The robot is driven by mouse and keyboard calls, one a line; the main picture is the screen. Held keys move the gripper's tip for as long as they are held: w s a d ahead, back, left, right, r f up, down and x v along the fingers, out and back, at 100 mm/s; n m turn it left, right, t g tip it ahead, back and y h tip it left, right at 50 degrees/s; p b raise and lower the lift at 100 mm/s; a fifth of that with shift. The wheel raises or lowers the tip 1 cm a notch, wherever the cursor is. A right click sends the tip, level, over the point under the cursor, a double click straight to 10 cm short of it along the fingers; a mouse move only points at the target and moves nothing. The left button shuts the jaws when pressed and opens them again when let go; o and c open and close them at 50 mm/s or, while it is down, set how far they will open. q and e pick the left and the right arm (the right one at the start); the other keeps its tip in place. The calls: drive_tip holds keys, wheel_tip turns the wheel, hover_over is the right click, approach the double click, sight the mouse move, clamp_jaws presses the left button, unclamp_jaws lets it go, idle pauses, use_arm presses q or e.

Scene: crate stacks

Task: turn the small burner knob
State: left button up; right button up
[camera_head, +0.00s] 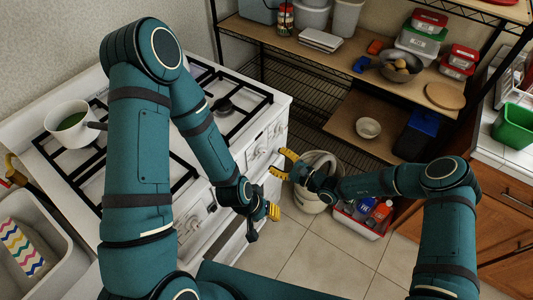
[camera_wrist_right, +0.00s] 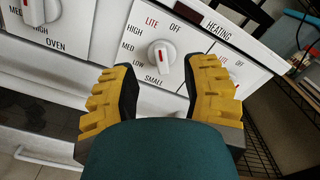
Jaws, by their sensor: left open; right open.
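The small burner knob (camera_wrist_right: 161,54) is a white dial with a red mark. It sits on a white panel lettered SMALL on the stove front, its red mark pointing up. In the right wrist view my right gripper (camera_wrist_right: 166,90) is open, with its yellow-padded fingers apart below and to either side of the knob. Nothing is between the fingers. In the head view my right gripper (camera_head: 284,164) is in front of the stove's knob panel. My left gripper (camera_head: 273,211) is open, low in front of the stove and apart from the knobs.
An oven knob (camera_wrist_right: 37,10) is left of the small one; a heating panel (camera_wrist_right: 226,47) is right, partly behind a finger. A pot (camera_head: 70,128) stands on the white stove. A bin (camera_head: 312,197) and a crate of bottles (camera_head: 362,224) stand on the floor.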

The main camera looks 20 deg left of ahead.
drive_tip(key=shift+v, duration=2.35)
